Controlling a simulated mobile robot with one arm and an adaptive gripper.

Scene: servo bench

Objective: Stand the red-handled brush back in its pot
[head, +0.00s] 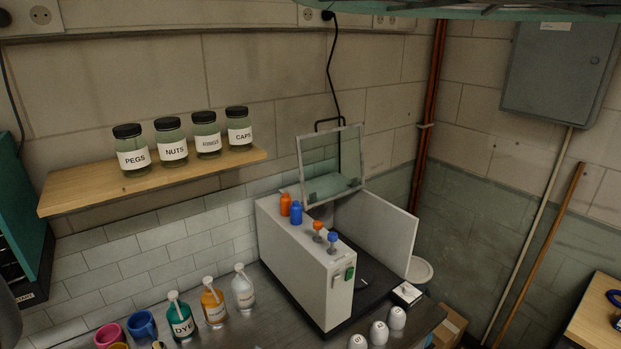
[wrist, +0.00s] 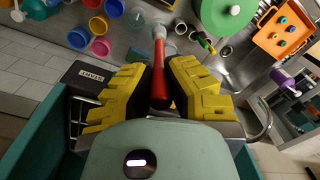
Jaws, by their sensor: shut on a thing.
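My gripper (wrist: 160,85) shows in the wrist view, its two yellow ribbed fingers closed on the red-handled brush (wrist: 159,62). The red handle runs up the picture from between the fingers to a pale end. Small open grey cylinders (wrist: 195,50) stand on the bench just beyond the brush; I cannot tell whether one is its pot. The brush looks apart from them. In the head view neither the gripper nor the brush can be made out.
In the wrist view, coloured mugs (wrist: 100,47) stand at the left, a green round lid (wrist: 228,15) at the top and an orange tray (wrist: 287,32) at the right. In the head view, a white machine (head: 305,262) with an open lid and labelled bottles (head: 213,303) occupy the bench.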

